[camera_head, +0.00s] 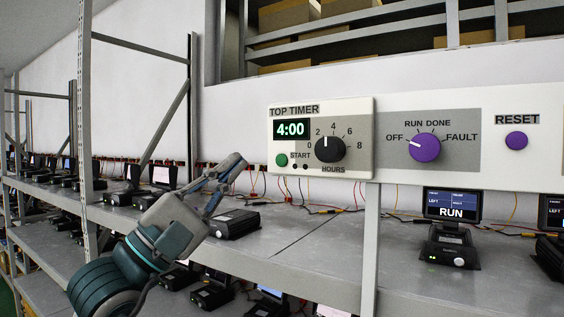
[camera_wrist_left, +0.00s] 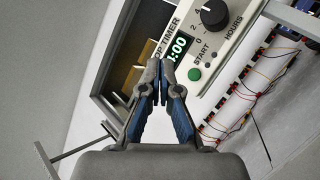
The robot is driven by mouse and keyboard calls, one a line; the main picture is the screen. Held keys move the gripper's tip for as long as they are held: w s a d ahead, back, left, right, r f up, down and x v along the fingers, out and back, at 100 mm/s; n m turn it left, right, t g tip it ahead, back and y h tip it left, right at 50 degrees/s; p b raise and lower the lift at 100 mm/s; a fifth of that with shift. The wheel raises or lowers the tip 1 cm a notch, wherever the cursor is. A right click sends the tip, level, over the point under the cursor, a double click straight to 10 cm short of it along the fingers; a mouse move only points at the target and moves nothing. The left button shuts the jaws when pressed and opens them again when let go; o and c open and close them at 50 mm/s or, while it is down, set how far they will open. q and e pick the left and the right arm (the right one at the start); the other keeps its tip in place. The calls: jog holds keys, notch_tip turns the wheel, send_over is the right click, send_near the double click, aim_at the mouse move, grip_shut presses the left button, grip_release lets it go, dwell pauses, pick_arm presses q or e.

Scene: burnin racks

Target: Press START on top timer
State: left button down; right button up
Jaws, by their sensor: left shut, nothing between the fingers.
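The top timer (camera_head: 364,110) is a white panel box with a lit display (camera_head: 291,129) reading 4:00. Its green START button (camera_head: 282,160) sits at the lower left, beside a black hours knob (camera_head: 329,149). My left gripper (camera_head: 238,163) is shut and empty, to the left of the START button and apart from it in the head view. In the left wrist view the shut fingertips (camera_wrist_left: 160,68) show near the display, with the START button (camera_wrist_left: 195,74) just right of them. My right gripper is not in view.
A grey panel with a purple selector knob (camera_head: 425,147) and a purple RESET button (camera_head: 516,140) is to the right. Below, a metal rack shelf (camera_head: 310,246) holds several small devices, one with a RUN screen (camera_head: 451,204). Wires run behind them. A rack upright (camera_head: 86,130) stands at the left.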

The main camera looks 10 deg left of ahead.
aim_at(281, 160)
pick_arm(q)
jog(key=shift+w+d+p, duration=0.65)
jog(key=shift+w+d, duration=0.05)
jog(key=shift+w, duration=0.7)
jog(key=shift+w+d+p, duration=0.6)
jog(key=shift+w+d, duration=0.05)
jog(key=shift+w, duration=0.7)
jog(key=shift+w+d+p, duration=0.65)
jog(key=shift+w+d, duration=0.05)
jog(key=shift+w, duration=0.7)
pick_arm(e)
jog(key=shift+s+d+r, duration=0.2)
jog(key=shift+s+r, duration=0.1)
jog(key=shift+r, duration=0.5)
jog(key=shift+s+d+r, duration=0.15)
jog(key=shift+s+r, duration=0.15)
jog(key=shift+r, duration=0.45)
pick_arm(q)
jog(key=shift+a, duration=0.2)
jog(key=shift+w+r, duration=0.1)
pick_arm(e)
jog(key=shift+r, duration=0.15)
